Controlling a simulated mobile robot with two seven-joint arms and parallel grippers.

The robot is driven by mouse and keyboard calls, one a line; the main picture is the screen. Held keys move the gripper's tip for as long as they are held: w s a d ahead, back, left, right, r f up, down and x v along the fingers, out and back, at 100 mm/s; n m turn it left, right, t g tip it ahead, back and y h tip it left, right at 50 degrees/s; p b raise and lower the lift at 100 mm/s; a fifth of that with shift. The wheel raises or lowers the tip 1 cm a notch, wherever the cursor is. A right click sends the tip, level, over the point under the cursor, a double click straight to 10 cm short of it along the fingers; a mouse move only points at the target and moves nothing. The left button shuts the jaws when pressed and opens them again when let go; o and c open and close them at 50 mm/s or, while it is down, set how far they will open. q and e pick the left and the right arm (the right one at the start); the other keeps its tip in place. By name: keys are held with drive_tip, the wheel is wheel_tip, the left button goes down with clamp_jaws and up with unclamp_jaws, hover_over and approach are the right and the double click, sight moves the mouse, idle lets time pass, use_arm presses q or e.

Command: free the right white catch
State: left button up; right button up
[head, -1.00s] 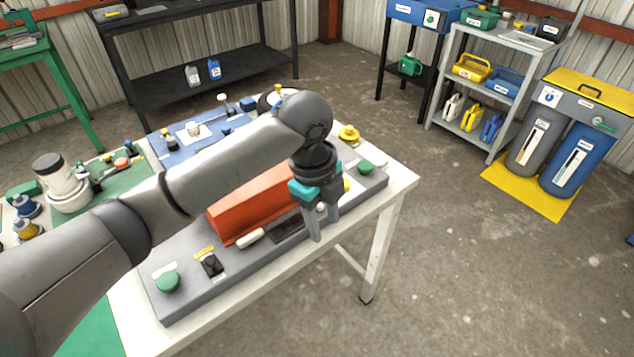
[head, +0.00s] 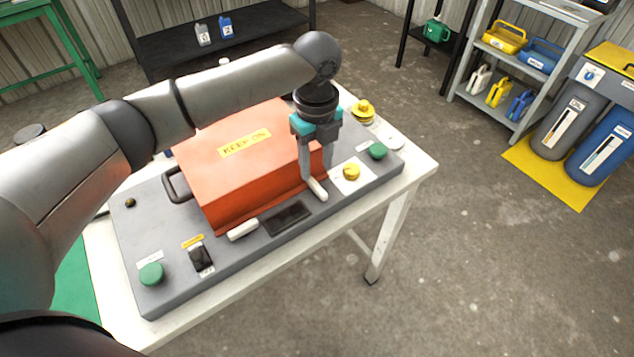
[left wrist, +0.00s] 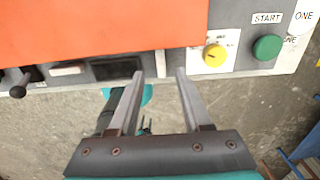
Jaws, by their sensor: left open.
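The orange cover (head: 240,165), labelled KEEP ON, sits closed on a grey console (head: 150,215). The left white catch (head: 243,230) lies along the cover's front edge. The right white catch (head: 319,192) points outward from that edge, at a different angle from the left one. My left gripper (head: 317,172) is open and points down just behind and over the right catch, whose inner end is partly hidden by a finger. In the left wrist view the open fingers (left wrist: 160,78) are just off the cover's front edge; contact cannot be told.
A dark panel (head: 286,217) lies between the catches. A yellow knob (head: 351,172) and a green button (head: 378,151) are close to the right; another green button (head: 151,273) and a black switch (head: 201,257) are at left. The white table (head: 418,180) ends just in front; floor beyond is clear.

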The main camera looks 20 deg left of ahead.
sight(316, 186)
use_arm(q)
wheel_tip(316, 186, down, 6)
drive_tip(key=shift+b, duration=0.5)
drive_tip(key=shift+c, duration=0.3)
clamp_jaws()
